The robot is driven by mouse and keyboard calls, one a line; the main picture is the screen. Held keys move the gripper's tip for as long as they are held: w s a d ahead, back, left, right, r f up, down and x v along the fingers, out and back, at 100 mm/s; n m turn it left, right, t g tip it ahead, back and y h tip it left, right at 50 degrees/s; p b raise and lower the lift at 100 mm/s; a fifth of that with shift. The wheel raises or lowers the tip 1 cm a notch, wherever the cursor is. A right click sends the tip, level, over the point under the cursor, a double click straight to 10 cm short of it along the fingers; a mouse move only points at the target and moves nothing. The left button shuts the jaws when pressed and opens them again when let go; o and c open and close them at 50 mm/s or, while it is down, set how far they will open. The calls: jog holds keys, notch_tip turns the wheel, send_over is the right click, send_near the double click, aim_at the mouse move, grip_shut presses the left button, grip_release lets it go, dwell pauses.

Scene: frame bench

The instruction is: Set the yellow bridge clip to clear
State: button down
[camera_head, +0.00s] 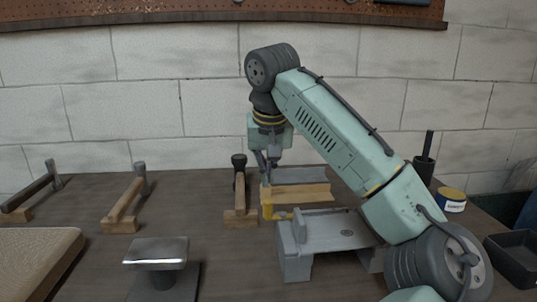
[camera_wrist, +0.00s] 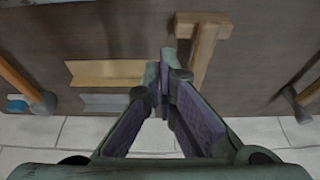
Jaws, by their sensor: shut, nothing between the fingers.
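The yellow bridge clip (camera_head: 268,207) shows in the head view as a small yellow piece with a short arm to the right. It is at the left end of the wooden strip, just behind the grey metal fixture (camera_head: 335,232). My gripper (camera_head: 267,180) points down just above and behind the clip. I cannot tell whether the fingertips touch anything. I cannot make out the clip in the wrist view, and its exact setting is too small to tell.
The wooden strip (camera_head: 305,194) lies right of my gripper, with a grey strip (camera_head: 305,174) behind it. A dark-headed tool on a wooden block (camera_head: 240,216) stands close left. Another wooden clamp-like piece (camera_head: 124,212), a grey-topped stand (camera_head: 156,250) and a black tray (camera_head: 514,258) are farther off.

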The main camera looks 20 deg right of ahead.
jog(key=s, duration=0.1)
jog(key=s+f, duration=0.1)
jog(key=s+a, duration=0.1)
jog(key=shift+s+f+p, duration=0.2)
jog(key=shift+f+p, duration=0.05)
jog(key=shift+p, duration=0.15)
